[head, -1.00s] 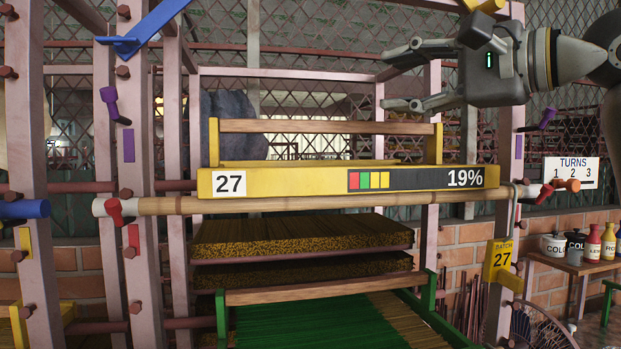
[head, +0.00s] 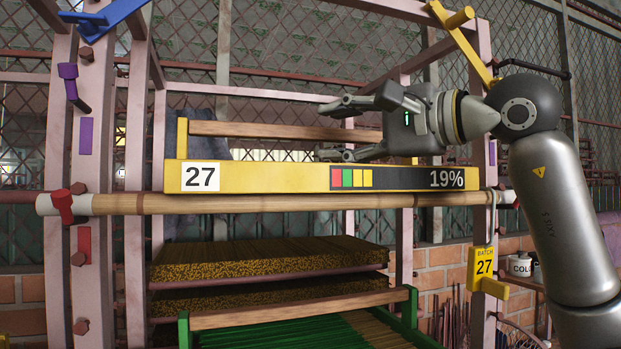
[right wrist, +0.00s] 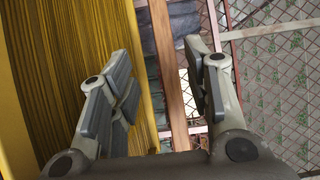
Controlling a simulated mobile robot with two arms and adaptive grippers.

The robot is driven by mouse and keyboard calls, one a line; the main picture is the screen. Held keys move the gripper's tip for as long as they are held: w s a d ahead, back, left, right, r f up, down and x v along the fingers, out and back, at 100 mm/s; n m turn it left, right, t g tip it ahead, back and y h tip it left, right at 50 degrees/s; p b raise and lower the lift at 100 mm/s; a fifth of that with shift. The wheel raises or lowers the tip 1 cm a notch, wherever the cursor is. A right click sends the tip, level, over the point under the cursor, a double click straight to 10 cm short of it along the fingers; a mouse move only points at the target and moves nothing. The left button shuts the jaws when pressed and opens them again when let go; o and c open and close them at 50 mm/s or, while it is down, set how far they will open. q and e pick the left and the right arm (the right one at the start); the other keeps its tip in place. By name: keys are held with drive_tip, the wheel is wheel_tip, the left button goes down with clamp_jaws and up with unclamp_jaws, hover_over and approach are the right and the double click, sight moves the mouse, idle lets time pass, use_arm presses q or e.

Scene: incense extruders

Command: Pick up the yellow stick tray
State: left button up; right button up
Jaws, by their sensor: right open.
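The yellow stick tray (head: 265,178) rests on a bamboo pole across the rack. Its front carries a white "27" label and a dark "19%" panel, and a wooden handle bar (head: 260,130) runs along its top. My right gripper (head: 326,132) is open, its fingers above and below the bar's right part in the head view. In the right wrist view the handle bar (right wrist: 168,70) appears between the open fingers (right wrist: 165,65), with the tray's yellow sticks (right wrist: 85,75) at left. I cannot tell whether the fingers touch the bar. My left gripper is out of view.
A bamboo pole (head: 270,203) lies under the tray. Stacked trays of dark sticks (head: 270,255) and a green tray (head: 412,302) sit lower in the rack. Pink rack posts (head: 85,260) stand at both sides. A yellow "Batch 27" tag (head: 484,263) hangs at right.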

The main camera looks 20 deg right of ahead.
sight(312, 133)
drive_tip(key=shift+x, duration=1.1)
drive_tip(key=p+x, duration=0.2)
drive_tip(key=x, duration=0.1)
drive_tip(key=p+x, duration=0.1)
drive_tip(key=shift+w+r, duration=0.4)
drive_tip(key=shift+w+a+f, duration=0.15)
drive_tip(key=shift+w, duration=0.15)
drive_tip(key=shift+s, duration=0.15)
drive_tip(key=c, duration=0.5)
clamp_jaws()
